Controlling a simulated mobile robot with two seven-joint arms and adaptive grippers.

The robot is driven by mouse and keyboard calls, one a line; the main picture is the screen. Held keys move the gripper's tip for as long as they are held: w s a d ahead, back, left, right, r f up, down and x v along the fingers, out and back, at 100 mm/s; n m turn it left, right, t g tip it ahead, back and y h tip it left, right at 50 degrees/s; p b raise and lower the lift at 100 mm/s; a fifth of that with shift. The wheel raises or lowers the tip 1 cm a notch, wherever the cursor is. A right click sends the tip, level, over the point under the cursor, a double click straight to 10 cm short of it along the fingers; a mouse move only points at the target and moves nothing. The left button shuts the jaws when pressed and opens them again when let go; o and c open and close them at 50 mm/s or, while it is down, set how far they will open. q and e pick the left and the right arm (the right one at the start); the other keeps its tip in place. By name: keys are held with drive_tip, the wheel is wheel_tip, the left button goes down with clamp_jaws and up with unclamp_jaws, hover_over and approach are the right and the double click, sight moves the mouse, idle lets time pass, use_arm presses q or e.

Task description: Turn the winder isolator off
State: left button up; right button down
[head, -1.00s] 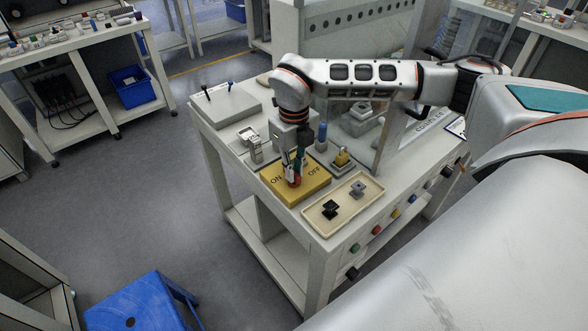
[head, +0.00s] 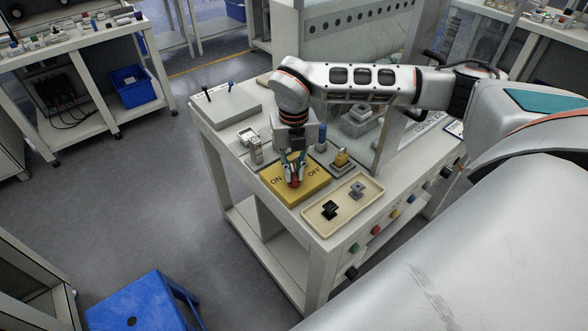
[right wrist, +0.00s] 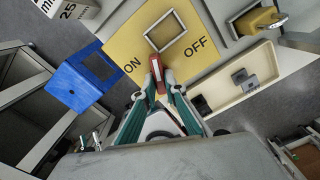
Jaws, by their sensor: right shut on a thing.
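The winder isolator is a yellow plate (head: 311,192) on the white bench, marked ON at left and OFF at right. Its red handle (head: 294,183) stands near the plate's middle. My right gripper (head: 294,179) reaches down from above and is shut on the handle. In the right wrist view the fingertips (right wrist: 162,88) clasp the red handle (right wrist: 157,74), which lies between the words, closer to ON. A grey square frame (right wrist: 148,41) on the yellow plate (right wrist: 120,45) is just beyond it. The fingers hide part of the handle. My left gripper is out of view.
A cream tray (head: 322,229) with a black and a grey part lies right of the plate. A grey fixture (head: 254,147) is at left. A blue stool (head: 142,303) stands on the floor.

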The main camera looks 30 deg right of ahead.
sight(294, 173)
drive_tip(key=m, duration=0.6)
drive_tip(key=shift+m, duration=0.3)
drive_tip(key=m, duration=0.6)
idle(0.4)
drive_tip(key=c, duration=2.1)
unclamp_jaws()
drive_tip(key=shift+r, duration=0.15)
wheel_tip(294, 173, up, 12)
drive_tip(key=shift+f, duration=0.1)
